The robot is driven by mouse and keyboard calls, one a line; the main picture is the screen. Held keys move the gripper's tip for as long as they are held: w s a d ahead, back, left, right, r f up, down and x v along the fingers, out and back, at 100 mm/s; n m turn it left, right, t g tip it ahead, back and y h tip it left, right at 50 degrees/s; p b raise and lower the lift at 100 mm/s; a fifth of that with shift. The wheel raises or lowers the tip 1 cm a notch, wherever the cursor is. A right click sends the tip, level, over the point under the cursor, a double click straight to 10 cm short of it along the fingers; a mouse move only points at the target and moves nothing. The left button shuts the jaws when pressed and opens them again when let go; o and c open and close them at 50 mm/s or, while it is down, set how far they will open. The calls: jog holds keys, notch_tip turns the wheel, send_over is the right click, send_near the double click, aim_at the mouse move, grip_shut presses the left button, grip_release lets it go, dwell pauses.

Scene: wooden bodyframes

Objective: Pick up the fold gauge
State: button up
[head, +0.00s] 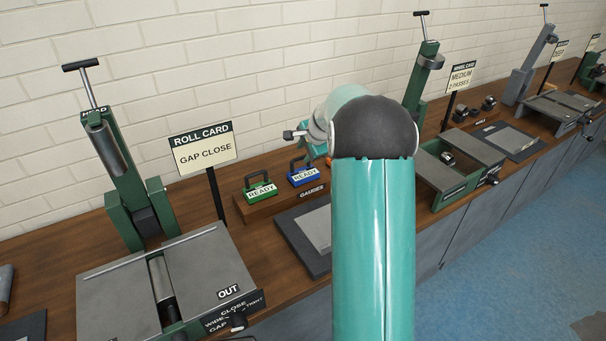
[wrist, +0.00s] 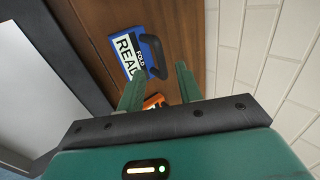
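The fold gauge (wrist: 128,48) is a blue block with a black looped handle and a white label reading FOLD and READY in the wrist view. In the head view a blue gauge (head: 303,179) with a READY label sits on a wooden stand marked GAUGES. My gripper (wrist: 158,76) is open and empty, its two green fingers pointing toward the fold gauge. The gauge's handle lies beyond the fingertips, apart from them. In the head view my arm hides most of the gripper.
A green gauge (head: 260,192) stands left of the blue one. An orange piece (wrist: 153,101) shows between my fingers' bases. A dark mat with a grey plate (head: 318,228) lies in front of the stand. Rolling machines flank the area, and a brick wall (wrist: 245,50) is close behind.

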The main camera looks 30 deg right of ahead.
aim_at(300, 158)
jog(key=x, duration=0.7)
jog(key=shift+d, duration=0.2)
grip_shut()
jog(key=shift+r, duration=0.1)
